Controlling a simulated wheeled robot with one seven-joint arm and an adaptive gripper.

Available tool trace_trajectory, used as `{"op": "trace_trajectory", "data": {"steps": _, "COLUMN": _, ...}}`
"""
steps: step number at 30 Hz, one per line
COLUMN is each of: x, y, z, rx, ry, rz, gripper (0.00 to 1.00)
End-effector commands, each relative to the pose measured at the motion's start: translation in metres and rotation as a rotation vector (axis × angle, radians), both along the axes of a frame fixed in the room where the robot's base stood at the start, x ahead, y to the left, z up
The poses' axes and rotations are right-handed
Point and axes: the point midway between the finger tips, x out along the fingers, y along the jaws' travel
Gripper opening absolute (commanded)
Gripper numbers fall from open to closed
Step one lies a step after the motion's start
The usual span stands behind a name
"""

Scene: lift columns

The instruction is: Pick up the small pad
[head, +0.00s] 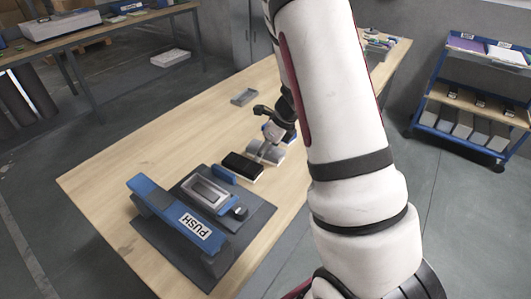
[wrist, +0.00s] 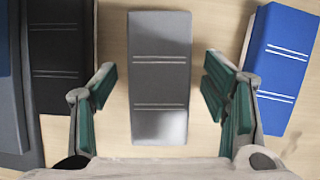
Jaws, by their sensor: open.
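A grey pad (wrist: 160,45) with two pairs of pale lines lies on the wooden table, upright in the middle of the wrist view. My gripper (wrist: 159,85) is open, with one green-lined finger on each side of the grey pad and a gap to both. A black pad (wrist: 60,60) lies to its left and a blue pad (wrist: 283,65) to its right. In the head view the grey pad (head: 264,152) sits beside the black pad (head: 242,167), under my gripper (head: 268,122), which partly hides this area. Which pad counts as the small one is not clear by size.
A dark mat (head: 262,218) on the near table holds a device and a blue bar marked PUSH (head: 180,216). A small grey tray (head: 243,97) lies farther back. Blue shelving (head: 428,122) stands at right, another bench (head: 100,28) at upper left. The table's left half is clear.

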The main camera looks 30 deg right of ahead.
Motion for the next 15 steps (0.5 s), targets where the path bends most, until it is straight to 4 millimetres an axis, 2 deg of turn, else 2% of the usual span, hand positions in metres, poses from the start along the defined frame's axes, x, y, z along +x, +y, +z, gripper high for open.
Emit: {"op": "trace_trajectory", "data": {"steps": 15, "x": -0.0001, "y": 0.0002, "z": -0.0042, "rx": 0.001, "ry": 0.000, "rz": 0.000, "gripper": 0.68}}
